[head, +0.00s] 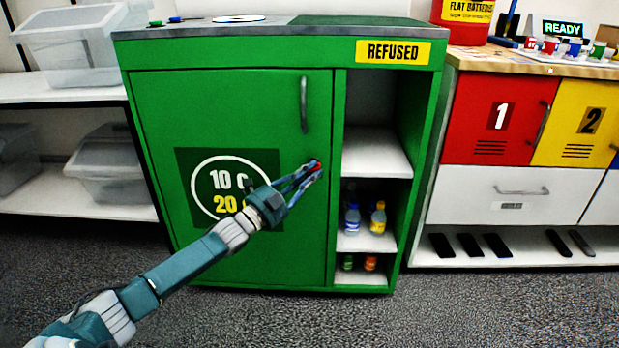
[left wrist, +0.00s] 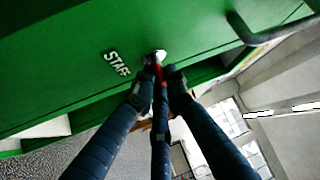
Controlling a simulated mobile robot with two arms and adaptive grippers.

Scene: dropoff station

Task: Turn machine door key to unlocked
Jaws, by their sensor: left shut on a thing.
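The machine is a green cabinet (head: 240,100) with a large closed door and a dark vertical handle (head: 304,105). My left gripper (head: 314,170) is at the door's right edge, below the handle. Its fingers are shut on a small red key (head: 317,166). In the left wrist view the red key (left wrist: 158,73) shows between the fingertips (left wrist: 158,80), at a pale metal lock (left wrist: 157,57) beside the word STAFF (left wrist: 117,63). The fingers hide much of the key, and I cannot tell its exact turn. My right gripper is not in view.
Open shelves (head: 375,155) with several small bottles are right of the door, under a yellow REFUSED sign (head: 393,52). Red (head: 497,118) and yellow (head: 580,120) lockers stand further right. Clear plastic bins (head: 80,45) sit on shelves at the left. The grey floor in front is clear.

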